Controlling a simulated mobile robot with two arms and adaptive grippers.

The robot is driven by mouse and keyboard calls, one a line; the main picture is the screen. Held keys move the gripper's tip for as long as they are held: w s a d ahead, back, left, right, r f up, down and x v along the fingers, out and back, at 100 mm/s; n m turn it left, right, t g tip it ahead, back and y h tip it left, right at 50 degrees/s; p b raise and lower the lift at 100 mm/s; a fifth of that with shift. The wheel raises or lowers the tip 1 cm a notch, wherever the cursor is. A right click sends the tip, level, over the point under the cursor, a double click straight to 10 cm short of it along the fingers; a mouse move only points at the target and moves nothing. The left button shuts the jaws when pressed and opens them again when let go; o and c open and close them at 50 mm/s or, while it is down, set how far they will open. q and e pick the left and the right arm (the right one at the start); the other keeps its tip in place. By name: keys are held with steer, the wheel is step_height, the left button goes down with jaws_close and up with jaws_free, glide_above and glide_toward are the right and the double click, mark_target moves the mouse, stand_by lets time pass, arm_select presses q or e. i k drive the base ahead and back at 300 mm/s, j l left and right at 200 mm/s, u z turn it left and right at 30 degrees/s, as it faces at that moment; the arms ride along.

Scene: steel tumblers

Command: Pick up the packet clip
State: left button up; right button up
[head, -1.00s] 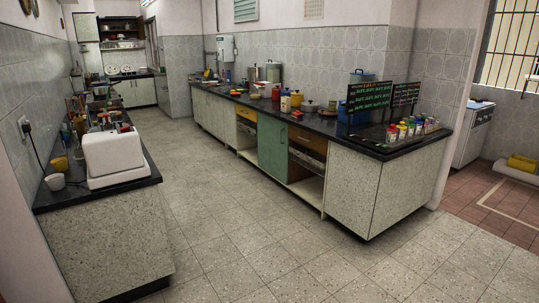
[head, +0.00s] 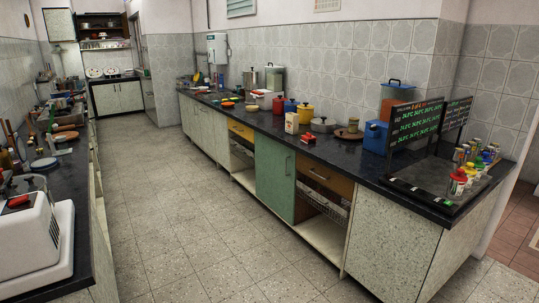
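I cannot make out the packet clip for certain. A small red object (head: 308,136) lies near the front edge of the long dark counter (head: 270,131), and another red object (head: 18,202) is on the white appliance (head: 28,240) at the lower left. Both are too small to identify. Neither of my grippers is in view.
The right counter holds a yellow pot (head: 306,113), a blue box (head: 376,137), black price boards (head: 416,122) and several small bottles (head: 458,182). A cluttered left counter (head: 66,180) runs opposite. The tiled floor (head: 185,215) between them is clear.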

mark_target(305, 138)
steer(key=i, duration=2.2)
